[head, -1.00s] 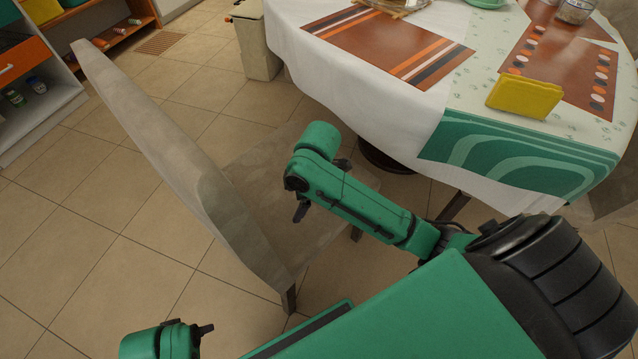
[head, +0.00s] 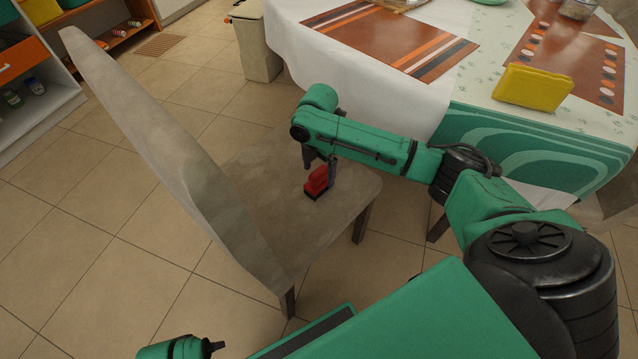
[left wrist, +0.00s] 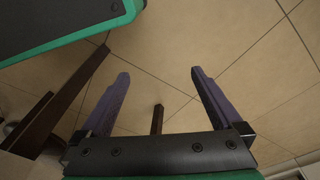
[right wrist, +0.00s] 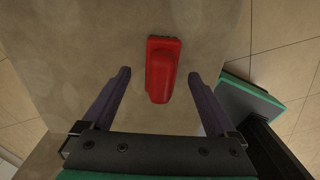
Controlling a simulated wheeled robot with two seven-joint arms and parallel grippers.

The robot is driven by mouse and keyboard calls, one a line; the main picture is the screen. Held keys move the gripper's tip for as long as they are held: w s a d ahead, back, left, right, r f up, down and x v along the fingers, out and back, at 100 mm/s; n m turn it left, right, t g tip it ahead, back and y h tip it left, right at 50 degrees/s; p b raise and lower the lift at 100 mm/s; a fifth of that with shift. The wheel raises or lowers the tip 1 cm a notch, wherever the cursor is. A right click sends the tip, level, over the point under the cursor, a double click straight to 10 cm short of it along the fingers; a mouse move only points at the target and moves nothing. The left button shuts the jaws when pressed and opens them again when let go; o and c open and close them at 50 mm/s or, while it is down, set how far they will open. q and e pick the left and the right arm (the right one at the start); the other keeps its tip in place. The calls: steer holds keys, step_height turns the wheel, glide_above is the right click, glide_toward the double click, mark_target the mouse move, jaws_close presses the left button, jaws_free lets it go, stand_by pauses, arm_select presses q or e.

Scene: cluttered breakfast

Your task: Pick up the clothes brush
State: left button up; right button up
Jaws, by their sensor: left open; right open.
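The clothes brush (head: 317,184) is red with a dark base and rests on the seat of the grey chair (head: 345,200). In the right wrist view the red brush (right wrist: 161,68) lies ahead of the fingertips, roughly in line with the gap between them. My right gripper (head: 320,168) is open over the seat, with its fingers close to the brush in the head view; it also shows open and empty in the right wrist view (right wrist: 158,77). My left gripper (left wrist: 158,72) is open and empty above the tiled floor, away from the brush.
The chair's tall backrest (head: 180,165) rises to the left of the seat. A bin (head: 257,45) stands behind. Tiled floor is clear at the left.

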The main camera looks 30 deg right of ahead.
step_height(320, 180, down, 4)
steer(key=shift+s+r+b, duration=0.1)
steer(key=shift+r+b, duration=0.15)
steer(key=shift+b, duration=0.15)
steer(key=shift+f, duration=0.1)
jaws_close()
steer(key=shift+r, duration=0.2)
step_height(320, 180, up, 10)
steer(key=p, duration=0.3)
steer(key=shift+f, duration=0.2)
arm_select(q)
steer(key=f, duration=0.1)
steer(key=s+f, duration=0.1)
steer(key=s+a+f, duration=0.1)
steer(key=f, duration=0.1)
steer(key=shift+s+a, duration=0.1)
arm_select(e)
steer(key=shift+r, duration=0.1)
stand_by(0.5)
